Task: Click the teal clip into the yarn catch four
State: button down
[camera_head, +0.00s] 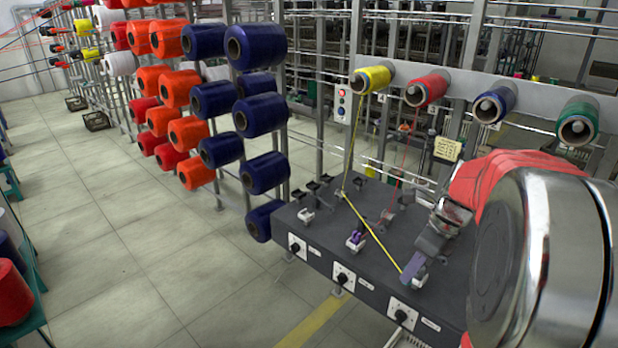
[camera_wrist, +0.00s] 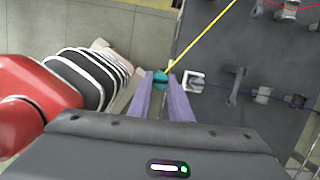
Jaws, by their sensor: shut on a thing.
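My gripper (camera_head: 411,270) is over the near right end of the dark machine top, its purple fingers pointing down. In the wrist view my gripper (camera_wrist: 161,88) is shut on the teal clip (camera_wrist: 160,79), which shows between the fingertips. The teal clip (camera_head: 403,281) is only a small patch in the head view. A taut yellow yarn runs from the clip up to a guide. A white yarn catch (camera_wrist: 194,82) is just right of the clip, apart from it. The same catch (camera_head: 420,281) is partly hidden by my fingers. I cannot read which number it bears.
Another white catch (camera_head: 355,241) holds a purple piece; a further catch (camera_head: 306,215) is farther left. Black knobs (camera_head: 343,278) line the machine's front. Yellow (camera_head: 372,79), red (camera_head: 428,88), blue and green spools hang above. A red yarn crosses the top behind my gripper.

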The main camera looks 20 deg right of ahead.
jog(key=shift+s+r+n+y, duration=0.1)
jog(key=shift+n+y, duration=0.05)
jog(key=shift+n, duration=0.5)
jog(key=shift+s+n+y, duration=0.1)
jog(key=shift+n+y, duration=0.05)
jog(key=shift+n, duration=0.5)
jog(key=n, duration=0.2)
jog(key=n+g, duration=0.1)
jog(key=shift+w+d+r, duration=0.1)
jog(key=shift+d+r, duration=0.25)
jog(key=shift+r, duration=0.05)
jog(key=n, duration=0.1)
jog(key=w+n, duration=0.1)
jog(key=n, duration=0.1)
jog(key=n+g, duration=0.1)
jog(key=n, duration=0.1)
jog(key=shift+w+a+r+y, duration=0.1)
jog(key=shift+w+y, duration=0.15)
jog(key=shift+y, duration=0.15)
jog(key=w+a+f+n+g+h, duration=0.25)
jog(key=w+a+f+n, duration=0.25)
jog(key=w+a+n, duration=0.8)
jog(key=w+a+f+n, duration=0.2)
jog(key=a+f+n, duration=0.4)
jog(key=a, duration=0.7)
jog(key=shift+w+f+g, duration=0.15)
jog(key=shift+f+g, duration=0.05)
jog(key=shift+g, duration=0.15)
